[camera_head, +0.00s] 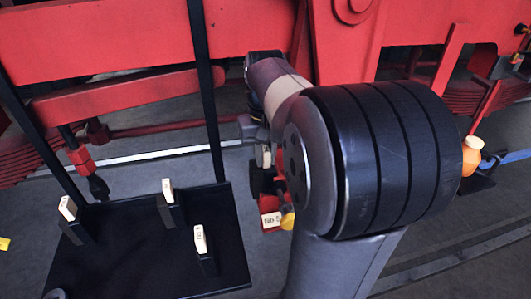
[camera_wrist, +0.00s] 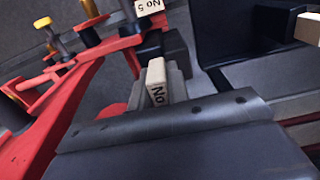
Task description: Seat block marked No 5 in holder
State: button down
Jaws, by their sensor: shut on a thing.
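My gripper (camera_wrist: 160,92) is shut on a pale block (camera_wrist: 156,74) in the wrist view. The block's face reads "No"; the rest of its marking is hidden by the jaws. Just beyond it is a red fixture (camera_wrist: 72,88) with a white label marked "No 5" (camera_wrist: 149,6), which seems to be the holder. In the head view the white label (camera_head: 270,219) and a little red show low beside my arm. The held block (camera_head: 266,157) shows there as a small pale piece. My arm hides most of the fixture; whether block and holder touch cannot be told.
A black board (camera_head: 120,262) at left carries several pale-topped blocks in dark stands (camera_head: 200,239). Black uprights (camera_head: 207,95) rise from it. Red locomotive framework (camera_head: 110,40) spans the back. An orange vase-like thing (camera_head: 472,156) stands at right. Grey floor is open at lower right.

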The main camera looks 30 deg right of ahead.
aim_at(265, 169)
jog(key=shift+f+b, duration=1.3)
jog(key=shift+f, duration=0.8)
jog(key=c, duration=1.3)
grip_release()
jog(key=shift+a, duration=0.1)
notch_tip(265, 169, up, 11)
jog(key=shift+a+f+p, duration=0.1)
jog(key=shift+p, duration=0.25)
jog(key=shift+f+b, duration=0.3)
jog(key=shift+f, duration=3.75)
